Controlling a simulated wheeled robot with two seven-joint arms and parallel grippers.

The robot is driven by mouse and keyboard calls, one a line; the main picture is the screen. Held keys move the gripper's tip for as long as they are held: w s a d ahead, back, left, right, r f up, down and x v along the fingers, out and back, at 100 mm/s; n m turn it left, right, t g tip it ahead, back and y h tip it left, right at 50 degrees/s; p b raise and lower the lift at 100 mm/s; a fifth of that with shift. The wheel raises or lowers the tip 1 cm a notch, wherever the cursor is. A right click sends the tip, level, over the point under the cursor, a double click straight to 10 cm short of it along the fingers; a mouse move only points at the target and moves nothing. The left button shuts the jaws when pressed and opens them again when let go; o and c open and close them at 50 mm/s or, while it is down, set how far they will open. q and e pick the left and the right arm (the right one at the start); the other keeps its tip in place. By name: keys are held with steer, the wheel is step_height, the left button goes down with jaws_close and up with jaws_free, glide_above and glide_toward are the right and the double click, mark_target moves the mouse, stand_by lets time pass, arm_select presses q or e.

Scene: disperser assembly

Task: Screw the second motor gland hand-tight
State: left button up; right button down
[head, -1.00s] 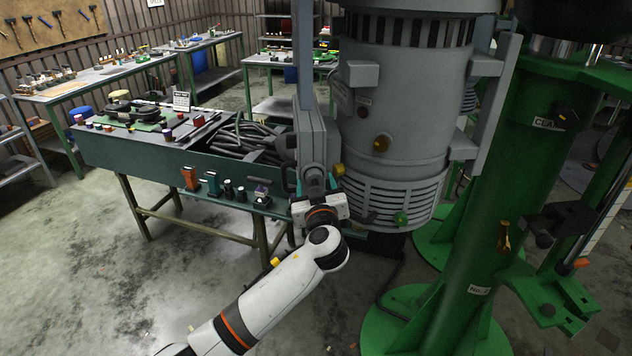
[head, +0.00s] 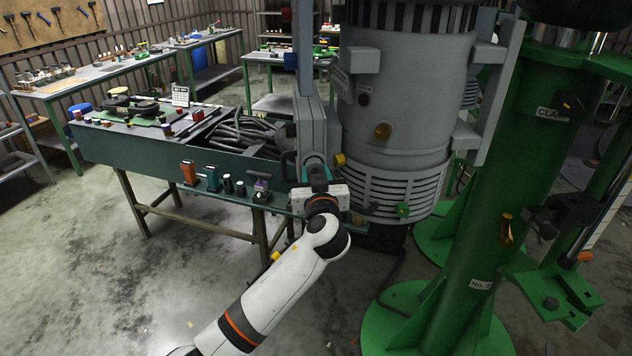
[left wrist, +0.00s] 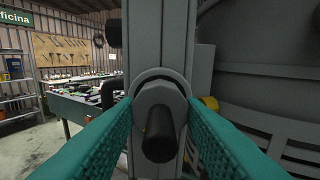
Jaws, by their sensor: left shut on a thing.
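The large grey motor (head: 395,105) stands upright in the middle of the head view, with a grey box (head: 312,128) on its left side. In the left wrist view a grey hexagonal gland (left wrist: 158,92) sits against the grey housing, with a dark stub (left wrist: 158,135) pointing at the camera. My left gripper (head: 318,182) is at the lower end of the box. Its teal fingers (left wrist: 160,103) lie on both sides of the gland and are shut on it. In the head view the gripper mostly hides the gland. My right gripper is not in view.
A yellow part (head: 340,160) is close to the right of my left gripper. A green bench (head: 130,160) with dark hoses and small tools stands at the left. A green column (head: 470,220) stands at the right. The floor at the lower left is clear.

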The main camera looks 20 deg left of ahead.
arm_select(q)
steer(key=shift+f+m+b, duration=0.15)
steer(key=shift+m+b, duration=0.35)
steer(key=shift+m, duration=0.9)
steer(key=m, duration=0.5)
steer(key=m+p, duration=0.1)
steer(key=m, duration=0.2)
steer(key=shift+r+p, duration=0.25)
steer(key=shift+p, duration=0.05)
steer(key=m+p, duration=0.1)
steer(key=m, duration=0.3)
steer(key=shift+m+p, duration=0.3)
steer(key=shift+p, duration=0.1)
steer(key=m, duration=0.2)
steer(key=shift+m, duration=0.4)
steer(key=shift+f+m+p, duration=0.1)
steer(key=shift+m+p, duration=0.25)
steer(key=shift+m, duration=1.55)
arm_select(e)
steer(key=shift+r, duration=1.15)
